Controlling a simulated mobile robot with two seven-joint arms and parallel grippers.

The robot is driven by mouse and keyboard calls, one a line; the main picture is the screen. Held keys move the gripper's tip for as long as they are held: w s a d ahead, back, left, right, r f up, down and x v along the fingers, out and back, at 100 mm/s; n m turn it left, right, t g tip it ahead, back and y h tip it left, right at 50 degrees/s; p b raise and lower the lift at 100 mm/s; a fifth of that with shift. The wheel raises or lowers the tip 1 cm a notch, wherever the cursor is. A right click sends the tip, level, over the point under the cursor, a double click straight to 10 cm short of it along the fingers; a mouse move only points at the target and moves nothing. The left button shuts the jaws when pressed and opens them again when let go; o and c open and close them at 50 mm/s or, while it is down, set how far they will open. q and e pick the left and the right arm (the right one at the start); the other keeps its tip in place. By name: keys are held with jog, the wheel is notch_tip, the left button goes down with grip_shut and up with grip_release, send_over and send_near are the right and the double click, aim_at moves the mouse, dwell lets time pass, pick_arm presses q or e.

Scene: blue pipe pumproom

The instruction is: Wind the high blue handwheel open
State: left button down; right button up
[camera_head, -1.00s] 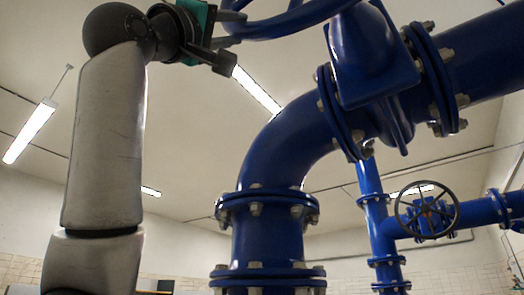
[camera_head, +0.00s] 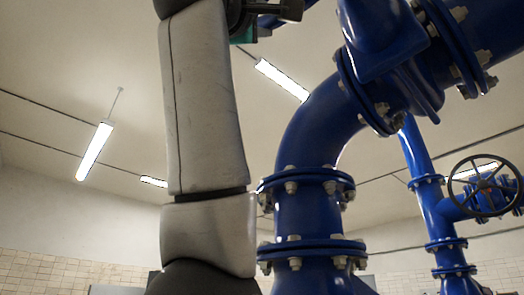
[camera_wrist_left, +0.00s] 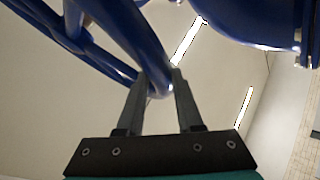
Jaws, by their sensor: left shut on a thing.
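The high blue handwheel shows in the left wrist view as a thick blue rim (camera_wrist_left: 125,32) with spokes at the upper left. My left gripper (camera_wrist_left: 160,78) has its two grey fingers on either side of the rim and is shut on it. In the head view my left gripper (camera_head: 270,10) is cut off by the top edge, and I cannot make out the wheel there. The blue valve body (camera_head: 385,35) is to the right of it. My right gripper is in neither view.
A large blue pipe elbow (camera_head: 305,135) with bolted flanges stands right of my left arm. A smaller dark handwheel (camera_head: 482,185) is on a blue pipe at the far right. Ceiling lamps (camera_head: 95,150) hang overhead. Open room lies to the left.

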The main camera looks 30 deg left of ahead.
pick_arm(q)
jog(key=shift+w+d+f+h, duration=0.15)
jog(key=shift+d+f+h, duration=0.05)
jog(key=shift+d+h, duration=0.1)
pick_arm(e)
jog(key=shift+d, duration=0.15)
pick_arm(q)
jog(key=c, duration=1)
grip_release()
jog(key=o, duration=0.4)
jog(key=shift+d+r, duration=0.1)
jog(key=shift+d, duration=0.1)
jog(key=shift+a, duration=0.25)
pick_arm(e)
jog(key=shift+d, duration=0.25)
pick_arm(q)
jog(key=shift+s, duration=0.2)
jog(key=b+v, duration=0.7)
jog(key=v, duration=0.8)
jog(key=shift+d, duration=0.1)
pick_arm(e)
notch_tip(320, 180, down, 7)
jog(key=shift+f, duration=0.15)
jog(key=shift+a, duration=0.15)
